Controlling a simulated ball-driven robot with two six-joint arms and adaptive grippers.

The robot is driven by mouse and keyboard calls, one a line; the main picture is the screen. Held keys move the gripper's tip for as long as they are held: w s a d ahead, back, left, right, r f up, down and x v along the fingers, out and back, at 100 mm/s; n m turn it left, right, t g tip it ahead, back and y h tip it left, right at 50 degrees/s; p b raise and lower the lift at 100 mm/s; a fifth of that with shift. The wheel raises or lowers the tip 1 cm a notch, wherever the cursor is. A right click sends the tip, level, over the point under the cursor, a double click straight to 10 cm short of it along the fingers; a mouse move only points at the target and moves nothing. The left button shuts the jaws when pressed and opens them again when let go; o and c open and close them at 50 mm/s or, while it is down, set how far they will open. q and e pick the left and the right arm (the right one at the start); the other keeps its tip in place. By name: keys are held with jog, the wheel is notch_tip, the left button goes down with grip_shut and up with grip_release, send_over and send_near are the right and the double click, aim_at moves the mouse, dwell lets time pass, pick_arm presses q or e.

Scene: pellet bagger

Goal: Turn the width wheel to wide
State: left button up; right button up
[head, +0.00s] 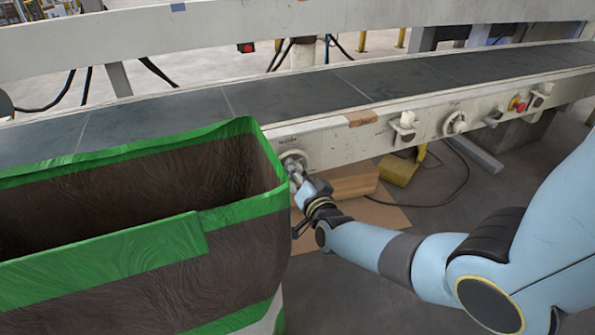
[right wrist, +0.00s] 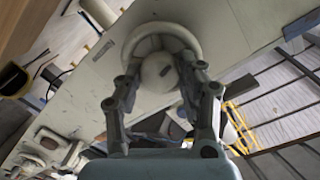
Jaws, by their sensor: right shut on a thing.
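A pale round handwheel (head: 296,157) sits on the side rail of the conveyor, just right of the big bag's corner. My right gripper (head: 293,173) reaches it from below and right and is shut on it. In the right wrist view the wheel (right wrist: 158,30) shows a pale rim and a round hub, with my right gripper's fingers (right wrist: 160,76) on either side of the hub. The gripper covers part of the wheel. I cannot read any width marking. My left gripper is not in view.
A large brown bag with green edges (head: 240,215) stands close left of my right gripper. A second handwheel (head: 455,123) and a red button (head: 518,105) are farther right on the rail. A yellow block (head: 400,170) and cardboard (head: 370,215) lie below. The conveyor belt (head: 290,92) is empty.

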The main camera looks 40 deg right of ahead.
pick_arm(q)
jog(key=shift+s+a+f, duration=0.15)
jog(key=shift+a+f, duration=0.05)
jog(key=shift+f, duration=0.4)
pick_arm(e)
jog(key=n, duration=0.4)
jog(key=n+h, duration=0.1)
jog(key=n, duration=0.3)
jog(key=shift+a+f+n, duration=0.1)
jog(key=shift+f+n, duration=0.1)
jog(key=shift+n, duration=0.1)
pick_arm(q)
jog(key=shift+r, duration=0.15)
pick_arm(e)
jog(key=o, duration=1.2)
